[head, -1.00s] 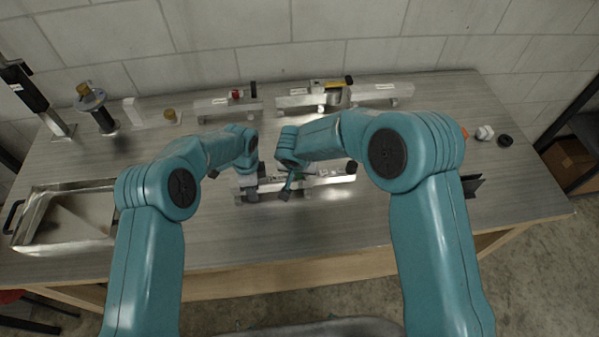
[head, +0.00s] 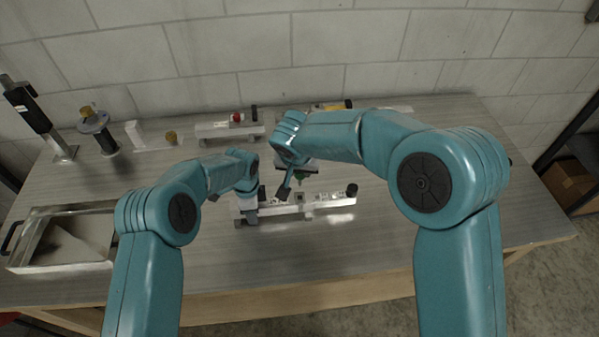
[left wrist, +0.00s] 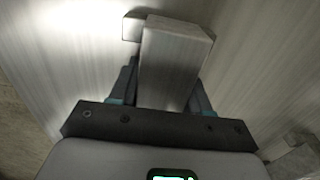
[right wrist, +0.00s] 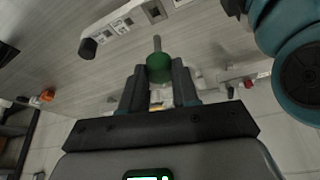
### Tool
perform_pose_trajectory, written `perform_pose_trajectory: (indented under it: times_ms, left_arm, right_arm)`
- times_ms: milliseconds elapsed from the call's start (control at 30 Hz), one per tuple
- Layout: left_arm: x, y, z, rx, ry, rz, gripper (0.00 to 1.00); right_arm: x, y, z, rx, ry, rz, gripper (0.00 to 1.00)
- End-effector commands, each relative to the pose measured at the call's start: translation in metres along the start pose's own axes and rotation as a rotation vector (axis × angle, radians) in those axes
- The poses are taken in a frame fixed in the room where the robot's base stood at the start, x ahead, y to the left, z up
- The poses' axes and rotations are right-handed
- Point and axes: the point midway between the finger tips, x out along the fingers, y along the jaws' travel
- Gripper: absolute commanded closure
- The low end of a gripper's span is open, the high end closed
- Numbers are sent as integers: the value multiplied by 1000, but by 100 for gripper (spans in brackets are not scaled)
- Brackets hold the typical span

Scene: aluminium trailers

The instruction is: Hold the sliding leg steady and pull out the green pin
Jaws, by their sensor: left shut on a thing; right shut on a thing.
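The sliding leg (head: 325,202) is a pale metal bar lying on the bench, with a black knob at its right end. My left gripper (head: 245,207) is shut on its left end; the left wrist view shows the metal bar (left wrist: 172,62) between the fingers. The green pin (right wrist: 158,68) has a round green head and a thin grey shaft. My right gripper (right wrist: 158,85) is shut on the head. The shaft tip shows free in the right wrist view, apart from the leg (right wrist: 128,24) and its square hole. In the head view the pin (head: 303,180) is partly hidden.
Behind stand another metal leg with a red knob (head: 237,118) and a partly hidden one with a yellow part (head: 330,106). A metal tray (head: 75,210) lies at the left; a black post (head: 38,118) and a spool-like stand (head: 97,125) are behind it. The bench front is clear.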

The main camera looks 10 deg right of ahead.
Motion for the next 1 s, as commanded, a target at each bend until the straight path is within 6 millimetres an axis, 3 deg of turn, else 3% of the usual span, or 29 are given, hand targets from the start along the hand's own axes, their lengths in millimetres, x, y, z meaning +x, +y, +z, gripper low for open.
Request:
perform_pose_trajectory:
  times_ms: [67, 100, 167, 467, 567, 1000]
  left_arm:
    - [-1, -1, 0, -1, 1, -2, 92]
    - [-1, -1, 0, -1, 1, -2, 43]
    - [-1, -1, 0, -1, 1, -2, 24]
    - [-1, 0, 0, 0, 0, -1, 23]
    - [-10, -1, 0, 0, 0, -2, 23]
    - [-102, 0, 0, 0, 1, -4, 23]
  right_arm:
    - [0, 0, 0, 0, 0, 0, 100]
    - [0, 0, 0, 0, 0, 0, 100]
    - [0, 0, 0, 0, 0, 0, 100]
    - [0, 0, 0, 1, 0, 0, 100]
    - [0, 0, 0, 1, 0, 0, 100]
    - [0, 0, 0, 1, 0, 0, 100]
